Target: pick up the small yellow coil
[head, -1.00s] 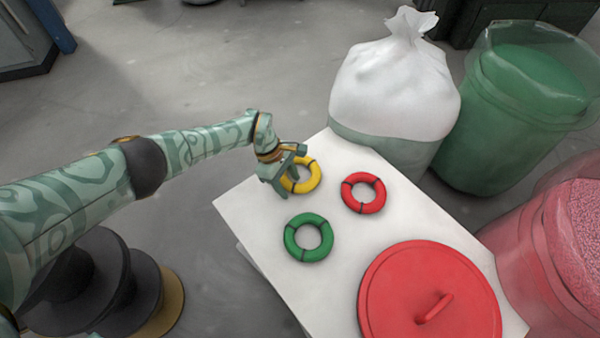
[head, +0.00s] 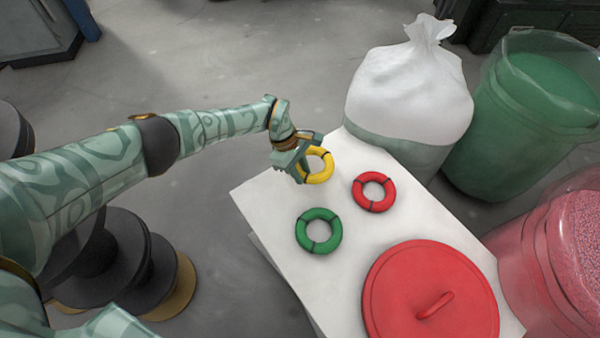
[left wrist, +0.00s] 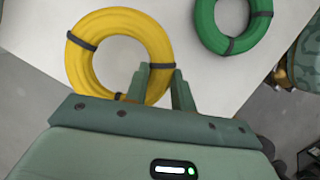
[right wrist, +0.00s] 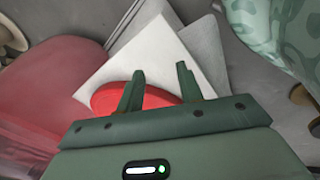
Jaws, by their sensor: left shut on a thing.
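The small yellow coil (head: 326,167) is a ring with dark bands at the far left part of the white table. My left gripper (head: 304,166) is shut on its near-left side. In the left wrist view the yellow coil (left wrist: 84,68) has one finger inside its hole and one outside. The coil looks slightly raised, but I cannot tell how far it is off the table. My right gripper (right wrist: 160,78) shows only in the right wrist view, open and empty, with a red lid behind its fingers.
On the white table (head: 262,199) lie a red coil (head: 374,203), a green coil (head: 319,248) and a red round lid (head: 395,300) with a handle. A white bag (head: 410,95) in a bin, a green bin (head: 525,150) and a pink bin (head: 545,250) stand beyond the right edge.

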